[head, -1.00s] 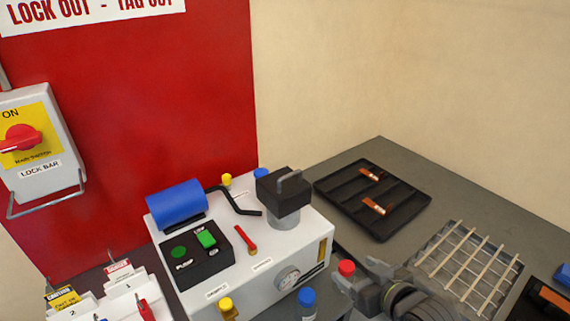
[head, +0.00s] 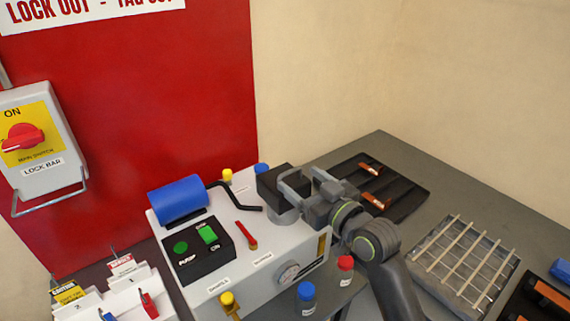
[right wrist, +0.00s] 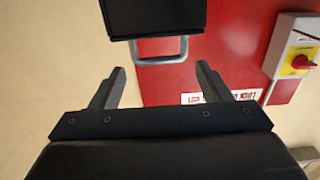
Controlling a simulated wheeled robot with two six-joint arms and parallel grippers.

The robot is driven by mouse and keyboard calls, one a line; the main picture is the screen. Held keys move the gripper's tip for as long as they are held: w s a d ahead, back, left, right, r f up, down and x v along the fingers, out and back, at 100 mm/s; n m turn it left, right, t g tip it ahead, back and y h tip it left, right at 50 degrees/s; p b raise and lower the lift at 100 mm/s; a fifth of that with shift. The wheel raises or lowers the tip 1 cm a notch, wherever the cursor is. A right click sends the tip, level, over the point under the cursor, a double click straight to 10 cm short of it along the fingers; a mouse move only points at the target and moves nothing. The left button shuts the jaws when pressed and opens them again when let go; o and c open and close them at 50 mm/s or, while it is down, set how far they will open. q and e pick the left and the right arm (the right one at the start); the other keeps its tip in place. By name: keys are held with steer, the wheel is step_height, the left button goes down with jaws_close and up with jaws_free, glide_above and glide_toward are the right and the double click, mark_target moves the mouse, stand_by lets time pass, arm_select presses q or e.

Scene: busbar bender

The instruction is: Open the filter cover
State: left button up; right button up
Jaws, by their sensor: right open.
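The filter cover (head: 273,181) is a black block on a grey round neck, seated on top of the pale machine (head: 222,290). It has a grey loop handle, which shows in the right wrist view (right wrist: 161,60) below the black cover (right wrist: 155,15). My right gripper (head: 302,188) is open at the right side of the cover, close to the handle. In the right wrist view its two fingers (right wrist: 160,78) are spread wider than the handle, with nothing held. Whether they touch the handle I cannot tell. My left gripper is not in view.
A blue cylinder (head: 180,199) and a black pump panel (head: 198,250) sit left of the cover. Blue-capped (head: 306,293) and red-capped (head: 345,266) bottles stand in front. A black tray (head: 408,196) lies behind my right arm. A metal grid (head: 462,262) lies at right.

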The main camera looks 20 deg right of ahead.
mark_target(292, 172)
steer(key=p+x, duration=0.1)
steer(key=x, duration=0.6)
